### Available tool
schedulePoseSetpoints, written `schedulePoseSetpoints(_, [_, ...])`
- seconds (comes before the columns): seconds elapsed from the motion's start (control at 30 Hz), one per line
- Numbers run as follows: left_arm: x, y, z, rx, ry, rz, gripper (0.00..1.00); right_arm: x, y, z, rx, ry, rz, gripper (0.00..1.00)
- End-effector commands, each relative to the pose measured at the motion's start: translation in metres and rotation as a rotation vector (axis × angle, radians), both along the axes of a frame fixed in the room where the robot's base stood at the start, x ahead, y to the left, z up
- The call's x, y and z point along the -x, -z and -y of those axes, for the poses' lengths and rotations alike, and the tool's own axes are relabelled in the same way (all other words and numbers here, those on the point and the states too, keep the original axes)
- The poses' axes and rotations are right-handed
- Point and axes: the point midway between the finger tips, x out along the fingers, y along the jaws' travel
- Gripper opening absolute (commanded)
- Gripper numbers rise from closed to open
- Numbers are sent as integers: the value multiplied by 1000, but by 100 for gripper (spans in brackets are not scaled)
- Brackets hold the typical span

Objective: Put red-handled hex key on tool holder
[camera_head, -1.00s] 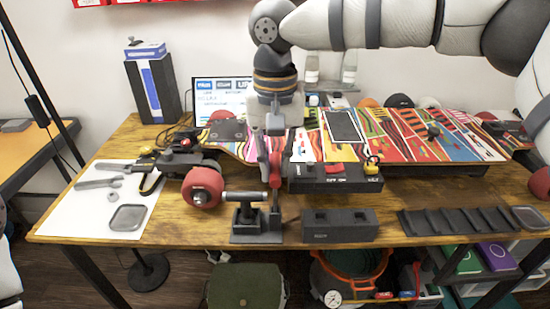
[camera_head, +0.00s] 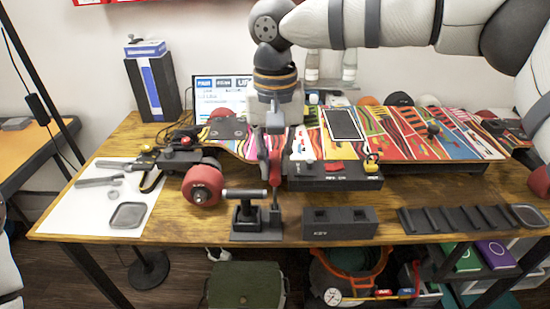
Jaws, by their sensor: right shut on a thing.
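My right gripper (camera_head: 269,155) points down in front of the skateboard, left of the black switch box. It is shut on the red-handled hex key (camera_head: 275,171); the red handle shows just below the fingers, and its thin dark end is hard to tell against the stand behind. A black block marked KEY (camera_head: 340,230), with two square openings on top, stands to the right near the table's front edge. A black slotted rack (camera_head: 458,222) lies further right. I cannot tell for sure which one is the tool holder. My left gripper is out of view.
The colourful skateboard (camera_head: 400,140) spans the table's back. A black stand with a T-bar (camera_head: 246,215) is close beside the key. The switch box (camera_head: 333,180) sits behind the KEY block. A white mat (camera_head: 80,212) with tools lies at left.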

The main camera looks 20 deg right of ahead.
Motion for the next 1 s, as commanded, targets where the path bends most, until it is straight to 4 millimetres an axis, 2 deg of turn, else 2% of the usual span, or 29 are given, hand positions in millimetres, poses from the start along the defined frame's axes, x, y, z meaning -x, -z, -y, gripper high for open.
schedulePoseSetpoints(0.4, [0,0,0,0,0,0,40,0,2,0,-1,0,0,0])
schedulePoseSetpoints(0.43, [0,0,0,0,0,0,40,0,2,0,0,0,0,18])
schedulePoseSetpoints(0.53, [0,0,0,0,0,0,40,0,2,0,0,0,0,40])
schedulePoseSetpoints(0.73, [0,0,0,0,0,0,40,0,2,0,0,0,0,40])
schedulePoseSetpoints(0.77, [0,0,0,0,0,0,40,0,2,0,0,0,0,37])
schedulePoseSetpoints(0.8, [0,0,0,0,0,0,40,0,2,0,0,0,0,30])
schedulePoseSetpoints(1.0, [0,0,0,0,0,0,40,0,2,0,0,0,0,30])
